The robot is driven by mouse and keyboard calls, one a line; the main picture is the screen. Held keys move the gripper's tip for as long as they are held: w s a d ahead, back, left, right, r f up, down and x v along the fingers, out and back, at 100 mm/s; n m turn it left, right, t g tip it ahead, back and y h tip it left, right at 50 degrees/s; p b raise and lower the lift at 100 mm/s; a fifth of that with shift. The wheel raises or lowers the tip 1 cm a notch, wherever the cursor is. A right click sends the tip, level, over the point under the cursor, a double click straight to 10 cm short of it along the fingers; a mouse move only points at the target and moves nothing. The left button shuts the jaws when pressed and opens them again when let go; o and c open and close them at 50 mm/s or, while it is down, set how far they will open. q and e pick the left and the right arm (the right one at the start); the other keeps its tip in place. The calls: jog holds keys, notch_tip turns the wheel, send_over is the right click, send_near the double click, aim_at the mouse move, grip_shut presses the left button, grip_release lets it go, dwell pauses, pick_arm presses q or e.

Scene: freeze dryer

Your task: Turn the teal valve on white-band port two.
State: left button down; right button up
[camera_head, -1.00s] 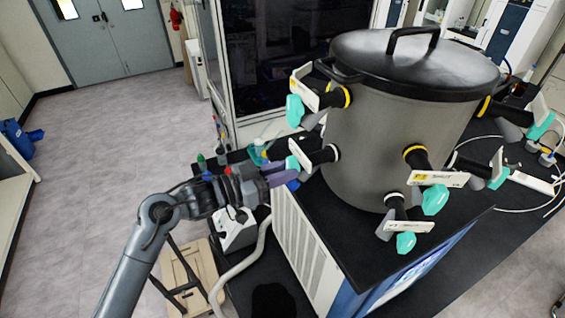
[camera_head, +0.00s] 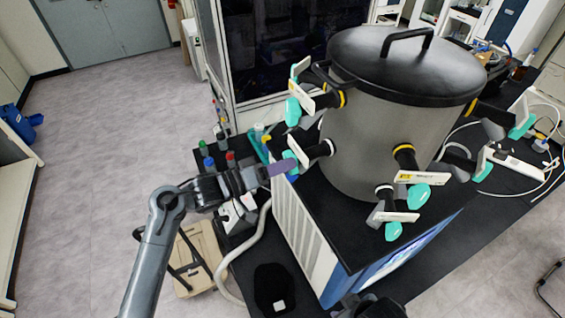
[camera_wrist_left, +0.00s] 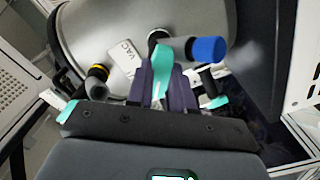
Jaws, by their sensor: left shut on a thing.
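A grey drum (camera_head: 372,145) with a black lid carries several ports with teal valves. The port on its left side has a white band (camera_head: 331,147), a white tag (camera_head: 312,152) and a teal valve handle (camera_head: 291,159). My left gripper (camera_head: 284,167) reaches this handle from the left and is shut on it. Another white-band port (camera_head: 384,190) with a teal valve (camera_head: 393,231) sits low at the drum's front. My right gripper is not clearly in view.
Yellow-band ports stand above (camera_head: 342,98) and to the right (camera_head: 404,152). Capped bottles (camera_head: 209,163) stand left of my gripper, and a blue cap (camera_wrist_left: 208,50) shows close beside it in the wrist view. A hose (camera_head: 250,245) hangs below.

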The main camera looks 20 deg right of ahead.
pick_arm(q)
jog(key=shift+n, duration=0.7)
jog(key=c, duration=1)
grip_release()
jog(key=a+b, duration=0.3)
jog(key=a, duration=0.7)
jog(key=shift+s+a+b, duration=0.4)
jog(key=shift+s, duration=0.05)
